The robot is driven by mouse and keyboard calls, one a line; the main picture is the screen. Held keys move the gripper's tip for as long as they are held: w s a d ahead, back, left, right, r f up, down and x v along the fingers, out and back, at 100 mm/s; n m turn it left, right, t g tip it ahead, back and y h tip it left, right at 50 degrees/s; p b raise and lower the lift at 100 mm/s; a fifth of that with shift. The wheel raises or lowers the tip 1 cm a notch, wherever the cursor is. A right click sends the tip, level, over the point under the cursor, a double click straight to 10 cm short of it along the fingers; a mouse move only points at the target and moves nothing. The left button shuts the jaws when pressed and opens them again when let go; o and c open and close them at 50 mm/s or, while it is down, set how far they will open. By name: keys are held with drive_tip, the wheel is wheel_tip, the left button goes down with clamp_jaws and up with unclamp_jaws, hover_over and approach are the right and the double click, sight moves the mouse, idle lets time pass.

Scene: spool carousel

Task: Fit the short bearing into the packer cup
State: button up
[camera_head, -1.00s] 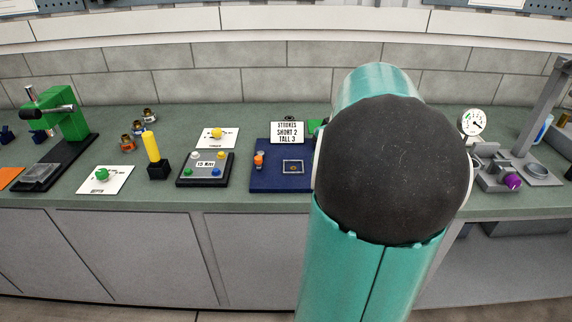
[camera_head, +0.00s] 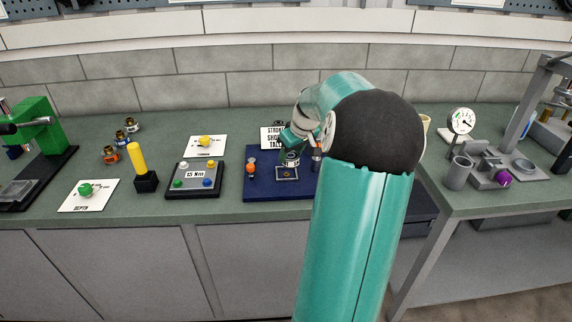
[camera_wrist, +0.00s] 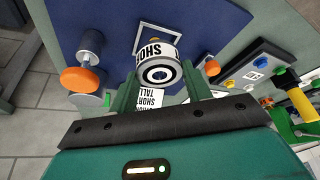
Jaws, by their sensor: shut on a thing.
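My gripper (camera_head: 290,157) is over the blue board (camera_head: 258,188), pointing down. In the wrist view its green fingers (camera_wrist: 160,86) are shut on the short bearing (camera_wrist: 158,72), a round piece with a white band lettered "SHO" and a silver ring around a dark centre. A pale square frame (camera_head: 287,174) lies on the blue board just below the gripper. It also shows in the wrist view (camera_wrist: 146,27), partly behind the bearing. I cannot make out a cup inside it, nor whether the bearing touches it.
An orange-knobbed post (camera_head: 250,167) stands left of the frame. An orange-capped cylinder (camera_wrist: 85,72) stands on the other side. A card about strokes (camera_head: 270,135) is behind. Left are a button box (camera_head: 196,178) and a yellow post (camera_head: 138,160). A grey cylinder (camera_head: 457,173) stands far right.

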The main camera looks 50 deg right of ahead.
drive_tip(key=w+f, duration=0.1)
drive_tip(key=w+d+f, duration=0.1)
drive_tip(key=f, duration=0.1)
drive_tip(key=shift+w+d+f, duration=0.15)
drive_tip(key=shift+w, duration=0.15)
drive_tip(key=shift+f, duration=1.55)
drive_tip(key=shift+f, duration=0.15)
drive_tip(key=o, duration=1.2)
drive_tip(key=shift+c, duration=0.2)
